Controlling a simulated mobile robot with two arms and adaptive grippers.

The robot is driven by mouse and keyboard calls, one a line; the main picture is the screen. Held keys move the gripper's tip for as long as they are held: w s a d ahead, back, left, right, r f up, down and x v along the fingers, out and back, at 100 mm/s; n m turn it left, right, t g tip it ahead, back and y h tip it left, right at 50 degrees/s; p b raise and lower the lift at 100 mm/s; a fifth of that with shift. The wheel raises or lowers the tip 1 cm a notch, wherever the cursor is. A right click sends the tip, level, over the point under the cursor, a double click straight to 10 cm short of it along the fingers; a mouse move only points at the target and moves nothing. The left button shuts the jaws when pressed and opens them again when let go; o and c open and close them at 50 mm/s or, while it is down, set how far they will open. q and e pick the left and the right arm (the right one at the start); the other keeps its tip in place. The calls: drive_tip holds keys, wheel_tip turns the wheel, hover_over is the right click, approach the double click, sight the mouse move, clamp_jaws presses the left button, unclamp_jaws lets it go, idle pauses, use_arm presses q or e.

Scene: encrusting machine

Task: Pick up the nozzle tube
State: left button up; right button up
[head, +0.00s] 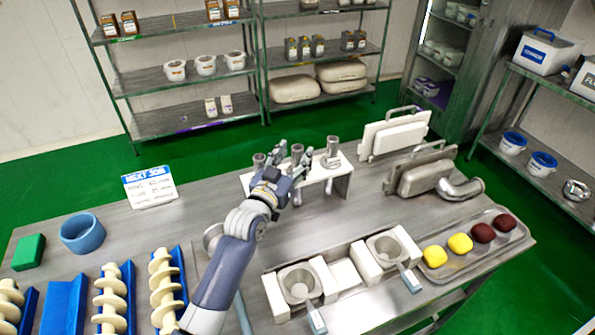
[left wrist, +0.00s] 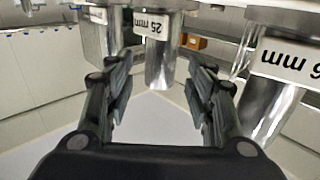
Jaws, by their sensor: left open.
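Several metal nozzle tubes stand in a white rack (head: 340,182) at the middle of the table. One tube (head: 297,150) is by my left gripper (head: 288,168), another (head: 259,160) is to its left, and a third (head: 333,150) is to its right. In the left wrist view, a tube labelled 25 mm (left wrist: 158,62) hangs between the open fingers of my left gripper (left wrist: 160,100), with gaps on both sides. A tube with a label ending in 6 mm (left wrist: 275,95) is at the right, its label partly cut off. My right gripper is out of view.
A white sign card (head: 150,187) stands at the left. A blue ring (head: 82,233), a green block (head: 29,251) and cream augers (head: 163,285) are at the front left. White hopper holders (head: 300,283) and a tray (head: 470,262) with dough balls are at the front right.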

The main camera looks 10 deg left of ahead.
use_arm(q)
drive_tip(key=shift+w+d, duration=0.25)
drive_tip(key=shift+w, duration=1)
clamp_jaws()
drive_tip(key=shift+r, duration=0.15)
